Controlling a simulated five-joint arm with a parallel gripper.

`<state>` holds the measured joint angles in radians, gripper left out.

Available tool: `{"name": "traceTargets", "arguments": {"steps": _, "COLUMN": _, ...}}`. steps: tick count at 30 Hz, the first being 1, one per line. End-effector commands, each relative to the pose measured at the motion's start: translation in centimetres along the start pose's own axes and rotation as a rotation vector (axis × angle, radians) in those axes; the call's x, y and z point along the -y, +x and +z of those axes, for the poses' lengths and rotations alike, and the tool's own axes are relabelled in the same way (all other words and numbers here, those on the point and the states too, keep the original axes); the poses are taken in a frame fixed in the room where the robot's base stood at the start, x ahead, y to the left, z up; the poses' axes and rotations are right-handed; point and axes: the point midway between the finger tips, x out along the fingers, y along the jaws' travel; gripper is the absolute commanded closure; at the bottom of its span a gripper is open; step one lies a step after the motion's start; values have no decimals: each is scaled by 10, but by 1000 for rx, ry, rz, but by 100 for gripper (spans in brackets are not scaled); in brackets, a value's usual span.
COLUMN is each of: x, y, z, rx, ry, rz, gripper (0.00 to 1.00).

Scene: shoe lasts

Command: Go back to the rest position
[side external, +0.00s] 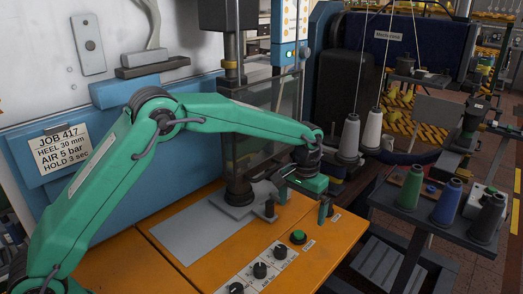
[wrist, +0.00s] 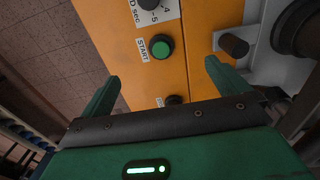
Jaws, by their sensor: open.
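My gripper (side external: 305,198) is at the end of the green arm, which reaches out to the right over the orange machine top. In the wrist view, its two green fingers (wrist: 160,86) stand wide apart with nothing between their tips. The gripper is above the panel, behind the green START button (side external: 298,236) in the side view. That button also shows ahead of the fingers in the wrist view (wrist: 160,47). A gap between the fingertips and the panel is hard to judge.
Black dials (side external: 260,270) line the orange panel (side external: 180,272). A dark vertical press column (side external: 232,110) stands behind my forearm. A dark peg (wrist: 233,45) is close to one finger. Thread cones (side external: 447,203) stand on a rack at the right. A blue cabinet (side external: 110,204) is behind the arm.

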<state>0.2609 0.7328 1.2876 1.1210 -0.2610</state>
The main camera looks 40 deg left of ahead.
Motion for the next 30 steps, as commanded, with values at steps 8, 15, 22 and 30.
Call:
{"name": "traceTargets", "arguments": {"steps": 8, "x": 0, "y": 0, "z": 0, "rx": 0, "ry": 0, "rz": 0, "gripper": 0}}
{"name": "traceTargets", "arguments": {"steps": 15, "x": 0, "y": 0, "z": 0, "rx": 0, "ry": 0, "rz": 0, "gripper": 0}}
{"name": "traceTargets", "arguments": {"steps": 22, "x": 0, "y": -9, "z": 0, "rx": 0, "ry": 0, "rz": 0, "gripper": 0}}
{"name": "traceTargets", "arguments": {"steps": 30, "x": 0, "y": -42, "z": -1, "rx": -3, "ry": 0, "rz": 1, "gripper": 0}}
